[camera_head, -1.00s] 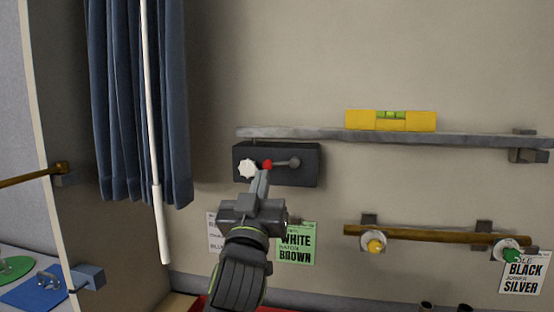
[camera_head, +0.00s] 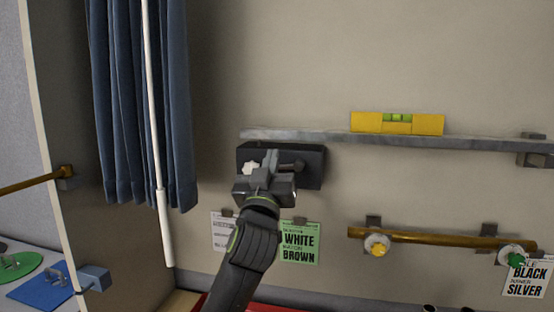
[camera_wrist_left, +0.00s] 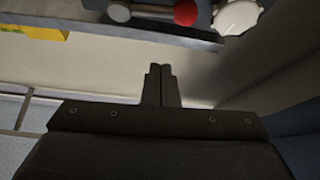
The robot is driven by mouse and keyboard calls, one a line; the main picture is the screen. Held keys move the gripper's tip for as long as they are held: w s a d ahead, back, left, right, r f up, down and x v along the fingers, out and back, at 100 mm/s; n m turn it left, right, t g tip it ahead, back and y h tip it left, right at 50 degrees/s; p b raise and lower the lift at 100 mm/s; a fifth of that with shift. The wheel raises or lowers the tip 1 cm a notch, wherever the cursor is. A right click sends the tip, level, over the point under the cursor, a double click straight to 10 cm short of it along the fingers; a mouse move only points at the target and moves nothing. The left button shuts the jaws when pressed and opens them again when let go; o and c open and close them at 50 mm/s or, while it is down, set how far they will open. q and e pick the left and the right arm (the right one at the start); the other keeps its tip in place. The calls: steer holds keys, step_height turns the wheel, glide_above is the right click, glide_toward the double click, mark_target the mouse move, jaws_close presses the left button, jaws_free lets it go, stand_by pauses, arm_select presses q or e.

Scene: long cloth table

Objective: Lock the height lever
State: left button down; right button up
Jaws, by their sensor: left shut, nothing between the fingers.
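A dark box (camera_head: 313,168) is fixed to the wall below the grey shelf. It carries a white scalloped knob (camera_head: 250,168) on its left and a lever whose grey round end (camera_head: 297,164) shows at right. The lever's red ball (camera_wrist_left: 185,12) shows in the left wrist view, between the grey end (camera_wrist_left: 119,12) and the white knob (camera_wrist_left: 237,15). My left gripper (camera_head: 270,158) is shut and empty in front of the box, hiding the red ball in the head view. In the wrist view its fingertips (camera_wrist_left: 159,68) appear apart from the ball. My right gripper is out of view.
The grey shelf (camera_head: 470,141) runs above the box and bears a yellow spirit level (camera_head: 370,122). A brown rail (camera_head: 430,237) with yellow and green knobs is lower right. White and green cards (camera_head: 299,242) hang below the box. A blue curtain (camera_head: 140,110) and a white pole stand left.

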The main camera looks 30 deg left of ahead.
mark_target(285, 166)
arm_select(q)
steer(key=w, duration=0.1)
steer(key=w+f+p, duration=0.2)
steer(key=shift+w+a+f, duration=0.1)
steer(key=shift+w+a, duration=0.25)
stand_by(0.3)
